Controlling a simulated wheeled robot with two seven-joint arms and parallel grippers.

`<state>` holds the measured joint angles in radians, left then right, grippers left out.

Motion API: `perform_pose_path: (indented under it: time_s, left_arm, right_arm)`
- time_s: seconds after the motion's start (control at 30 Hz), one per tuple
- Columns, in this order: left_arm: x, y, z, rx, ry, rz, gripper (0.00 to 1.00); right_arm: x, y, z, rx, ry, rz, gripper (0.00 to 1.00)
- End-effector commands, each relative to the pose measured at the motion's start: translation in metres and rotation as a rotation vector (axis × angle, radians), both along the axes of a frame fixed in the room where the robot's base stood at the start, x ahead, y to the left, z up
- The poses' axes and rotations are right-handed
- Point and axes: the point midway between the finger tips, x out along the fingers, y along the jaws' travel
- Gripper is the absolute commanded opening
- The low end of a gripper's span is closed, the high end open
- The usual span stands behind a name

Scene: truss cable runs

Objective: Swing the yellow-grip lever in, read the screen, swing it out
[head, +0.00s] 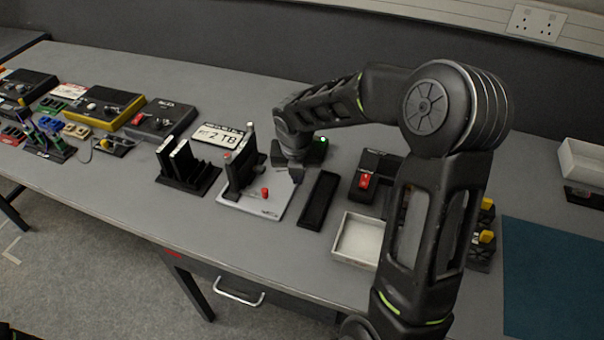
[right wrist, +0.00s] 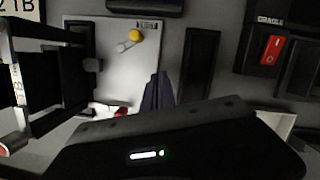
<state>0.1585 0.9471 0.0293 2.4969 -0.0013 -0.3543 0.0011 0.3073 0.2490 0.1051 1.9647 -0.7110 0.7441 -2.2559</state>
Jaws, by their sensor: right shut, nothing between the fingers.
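A yellow round grip (right wrist: 136,35) with a short pale lever arm lies over a silver plate (right wrist: 100,75) in the right wrist view. In the head view my right arm hides the grip, while the plate (head: 276,209) shows below the gripper. My right gripper (head: 296,176) is shut and empty, pointing down over the plate's right part. In the right wrist view its fingertips (right wrist: 158,88) are together, apart from the yellow grip. A black slotted rack (head: 238,172) stands on the plate's left part. I cannot make out a readable screen. My left gripper is out of view.
A red knob (head: 265,191) sits near the plate's front. A black slotted holder (head: 187,170) stands left and a black tray (head: 319,201) right. A red-switch box (head: 366,181) and white bin (head: 357,240) lie further right. A "2 TB" card (head: 217,136) is behind.

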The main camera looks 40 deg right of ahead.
Motion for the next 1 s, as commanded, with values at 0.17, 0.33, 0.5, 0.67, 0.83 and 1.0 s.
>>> perform_pose_path:
  time_s: [0.17,0.33,0.5,0.67,0.83,1.0]
  left_arm:
    - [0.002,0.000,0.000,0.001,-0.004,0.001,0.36]
    - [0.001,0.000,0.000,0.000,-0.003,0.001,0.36]
    - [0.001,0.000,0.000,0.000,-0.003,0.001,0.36]
    - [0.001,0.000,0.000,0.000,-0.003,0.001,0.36]
    - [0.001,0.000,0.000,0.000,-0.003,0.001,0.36]
    - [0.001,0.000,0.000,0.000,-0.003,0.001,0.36]
  right_arm:
    - [-0.006,0.000,0.030,-0.001,-0.007,-0.001,0.00]
    - [-0.013,0.001,0.061,-0.003,-0.008,-0.001,0.00]
    - [-0.019,0.002,0.083,-0.001,-0.005,0.000,0.00]
    - [-0.021,0.003,0.090,0.000,-0.004,0.000,0.00]
    - [-0.022,0.003,0.090,0.000,-0.004,0.000,0.00]
    - [-0.021,0.003,0.090,0.000,-0.004,0.000,0.00]
